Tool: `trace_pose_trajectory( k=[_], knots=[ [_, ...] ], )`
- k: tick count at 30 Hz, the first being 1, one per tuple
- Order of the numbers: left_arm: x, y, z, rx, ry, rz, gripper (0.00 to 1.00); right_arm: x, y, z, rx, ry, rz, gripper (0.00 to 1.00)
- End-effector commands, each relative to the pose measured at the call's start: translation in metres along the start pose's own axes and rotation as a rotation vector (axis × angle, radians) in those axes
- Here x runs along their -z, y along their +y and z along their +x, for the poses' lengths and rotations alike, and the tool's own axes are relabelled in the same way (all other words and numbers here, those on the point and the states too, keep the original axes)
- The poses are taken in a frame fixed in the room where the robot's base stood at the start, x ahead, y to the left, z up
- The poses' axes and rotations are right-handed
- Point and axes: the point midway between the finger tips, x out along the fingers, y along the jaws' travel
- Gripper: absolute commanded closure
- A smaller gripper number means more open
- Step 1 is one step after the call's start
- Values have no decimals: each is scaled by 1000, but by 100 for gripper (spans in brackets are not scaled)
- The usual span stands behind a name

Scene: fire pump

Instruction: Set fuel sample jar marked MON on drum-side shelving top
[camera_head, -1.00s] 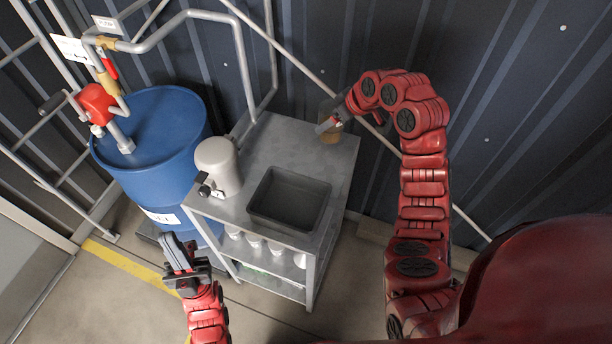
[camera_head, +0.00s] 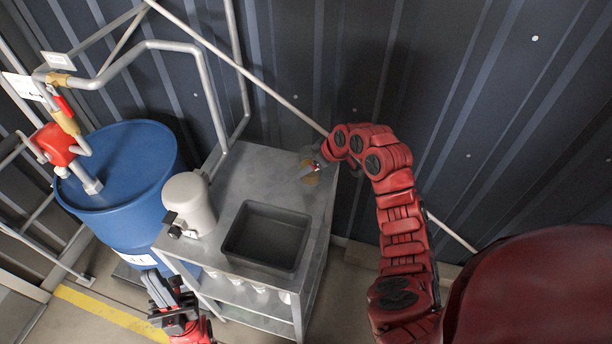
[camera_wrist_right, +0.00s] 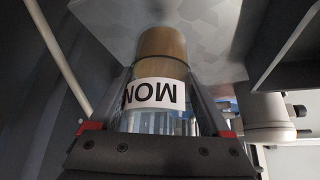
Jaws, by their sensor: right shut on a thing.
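The fuel sample jar (camera_wrist_right: 160,70) has a brown upper part in the right wrist view and a white label reading MON, upside down there. My right gripper (camera_wrist_right: 165,115) is shut on it, one finger on each side. In the head view the jar (camera_head: 311,174) shows as a small brown shape at the far right corner of the grey metal shelving top (camera_head: 262,165), partly hidden by the gripper (camera_head: 312,170). I cannot tell whether it touches the surface. My left gripper (camera_head: 165,300) is low at the left, in front of the shelving and away from the jar; its jaw opening is unclear.
A dark open tray (camera_head: 237,262) and a grey cylindrical device (camera_head: 188,200) stand on the shelving top. White containers sit on the shelf below. A blue drum (camera_head: 120,180) with a red-handled pump stands left. A corrugated wall and diagonal pipe (camera_head: 240,70) are behind.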

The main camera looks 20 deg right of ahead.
Motion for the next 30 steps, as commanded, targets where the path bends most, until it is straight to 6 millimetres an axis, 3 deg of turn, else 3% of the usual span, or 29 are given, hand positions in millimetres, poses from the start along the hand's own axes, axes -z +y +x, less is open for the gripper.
trace_pose_trajectory(
  k=[10, 20, 21, 23, 30],
  knots=[
    [3, -1, 21, 0, 0, 0, 100, -22, 0, 34, 0, -2, 1, 100],
    [2, -1, 15, 0, 0, 0, 100, -25, 1, 39, -3, 2, -2, 100],
    [3, -1, 17, 0, 0, 0, 100, -24, 1, 38, -2, 2, -1, 11],
    [3, -1, 17, 0, 0, 0, 100, -24, 1, 38, -2, 2, -1, 0],
    [3, -1, 18, 0, 0, 0, 100, -24, 1, 37, -2, 1, -1, 0]
  ],
)
